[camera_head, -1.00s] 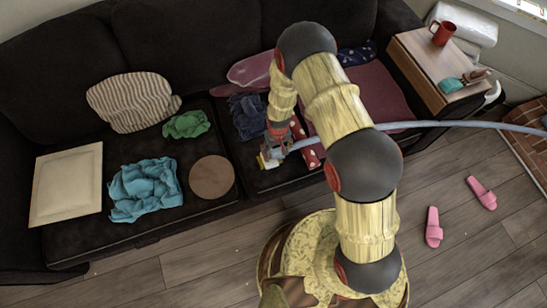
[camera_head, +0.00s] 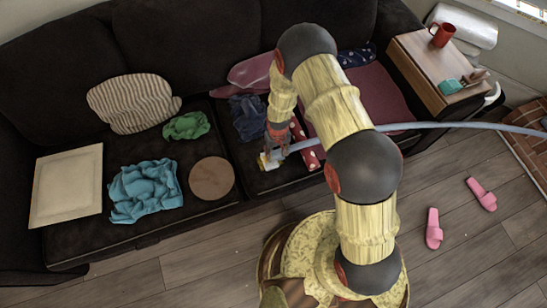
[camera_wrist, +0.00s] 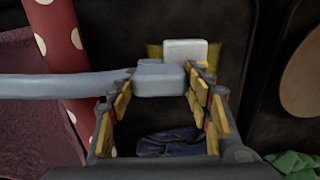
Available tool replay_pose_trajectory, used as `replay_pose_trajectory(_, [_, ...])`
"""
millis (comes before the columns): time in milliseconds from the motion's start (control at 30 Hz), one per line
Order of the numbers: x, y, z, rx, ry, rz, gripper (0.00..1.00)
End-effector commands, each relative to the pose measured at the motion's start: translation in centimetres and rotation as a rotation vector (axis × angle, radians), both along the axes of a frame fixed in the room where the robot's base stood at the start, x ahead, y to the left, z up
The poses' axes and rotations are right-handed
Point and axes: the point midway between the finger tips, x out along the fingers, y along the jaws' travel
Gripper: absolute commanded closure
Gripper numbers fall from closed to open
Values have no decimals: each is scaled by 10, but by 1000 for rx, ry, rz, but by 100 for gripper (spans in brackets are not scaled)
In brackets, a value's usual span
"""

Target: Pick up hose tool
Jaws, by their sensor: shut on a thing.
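The hose tool (camera_wrist: 160,78) is a pale grey-blue hose with a light blocky head. In the wrist view its neck lies between the fingertips of my gripper (camera_wrist: 160,92), which is shut on it. The hose runs off to the left there. In the head view the tool's head (camera_head: 268,160) shows over the front of the sofa seat, with a yellowish part, and the hose (camera_head: 455,126) runs right behind my arm toward the brick edge. My gripper (camera_head: 278,146) points down at it. Whether the head touches the seat is hard to tell.
A red polka-dot roll (camera_head: 304,148) lies right beside the gripper. A dark blue cloth (camera_head: 248,118), a round brown board (camera_head: 212,178), a green cloth (camera_head: 187,125) and a teal cloth (camera_head: 146,190) lie on the sofa. Pink slippers (camera_head: 433,228) are on the floor.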

Motion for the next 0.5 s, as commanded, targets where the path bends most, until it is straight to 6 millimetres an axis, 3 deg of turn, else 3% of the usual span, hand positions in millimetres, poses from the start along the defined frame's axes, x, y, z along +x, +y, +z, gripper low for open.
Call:
replay_pose_trajectory(200, [0, 0, 0, 0, 0, 0, 88])
replay_pose_trajectory(500, [1, 0, 9, 0, -1, 0, 88])
